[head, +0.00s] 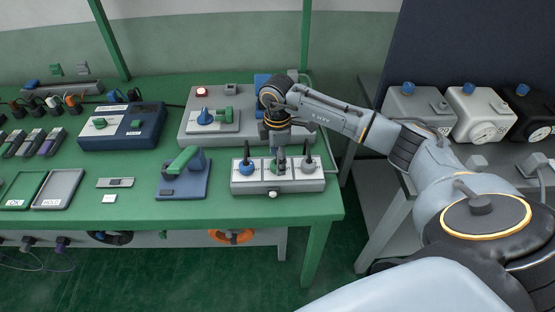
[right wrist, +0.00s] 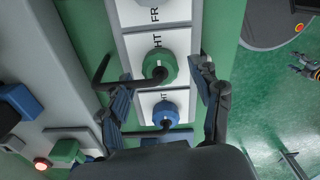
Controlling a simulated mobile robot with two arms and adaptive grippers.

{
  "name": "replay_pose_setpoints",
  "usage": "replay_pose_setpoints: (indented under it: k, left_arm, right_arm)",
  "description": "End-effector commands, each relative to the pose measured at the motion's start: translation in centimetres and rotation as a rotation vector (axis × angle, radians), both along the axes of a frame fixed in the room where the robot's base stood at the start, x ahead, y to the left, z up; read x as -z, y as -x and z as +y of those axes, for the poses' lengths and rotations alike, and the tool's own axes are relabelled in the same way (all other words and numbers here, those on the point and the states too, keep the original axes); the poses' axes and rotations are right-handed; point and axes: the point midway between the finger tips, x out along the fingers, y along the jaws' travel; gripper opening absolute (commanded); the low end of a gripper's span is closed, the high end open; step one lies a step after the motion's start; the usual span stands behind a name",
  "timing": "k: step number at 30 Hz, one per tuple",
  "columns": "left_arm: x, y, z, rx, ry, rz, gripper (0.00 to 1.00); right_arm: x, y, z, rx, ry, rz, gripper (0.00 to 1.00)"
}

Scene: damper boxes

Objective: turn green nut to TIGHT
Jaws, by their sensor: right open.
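The green nut (right wrist: 160,66) sits on a white plate of the grey damper box (head: 252,188). In the right wrist view, a dark bent bar reaches left from it, and lettering ending in "HT" shows beside it. My right gripper (right wrist: 163,78) is open, its two fingers apart on either side of the green nut, without visible contact. In the head view, the right gripper (head: 279,153) points down over the middle of the box and partly hides the nut.
A blue nut (right wrist: 165,113) is close beside the green one; it also shows on the box's left plate (head: 246,168). A third dark upright stem (head: 308,160) stands on the right. A blue fixture with a green handle (head: 184,160) lies left.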

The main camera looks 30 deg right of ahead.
Motion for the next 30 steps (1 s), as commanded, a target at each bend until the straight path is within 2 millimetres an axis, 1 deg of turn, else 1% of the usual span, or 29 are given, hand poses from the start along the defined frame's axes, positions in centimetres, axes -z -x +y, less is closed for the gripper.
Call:
replay_pose_setpoints:
  k: [1, 9, 12, 15, 18, 21, 30]
  left_arm:
    - [0.0, 0.0, -0.1, 0.0, 0.001, -0.001, 0.64]
    - [0.0, -0.1, -0.2, 0.0, 0.002, -0.002, 0.64]
    - [0.0, -0.1, -0.2, 0.0, 0.002, -0.002, 0.64]
    - [0.0, -0.1, -0.2, 0.0, 0.002, -0.002, 0.64]
    - [0.0, -0.1, -0.2, 0.0, 0.002, -0.002, 0.64]
    - [0.0, -0.1, -0.2, 0.0, 0.002, -0.002, 0.64]
    - [0.0, -0.1, -0.2, 0.0, 0.002, -0.002, 0.64]
  right_arm:
    - [-1.0, -0.1, -0.1, 0.0, 0.0, -0.006, 0.64]
    - [-6.8, -0.1, 0.0, 0.0, 0.0, -0.006, 0.64]
    - [-8.5, -0.1, 0.0, 0.0, 0.001, -0.005, 0.64]
    - [-9.8, -0.1, 0.0, 0.001, 0.001, -0.004, 0.64]
    - [-10.5, -0.1, -0.1, 0.0, 0.002, -0.002, 0.64]
    - [-10.8, 0.0, -0.1, 0.0, 0.002, -0.002, 0.64]
    - [-10.8, 0.0, 0.0, 0.0, 0.001, -0.002, 0.64]
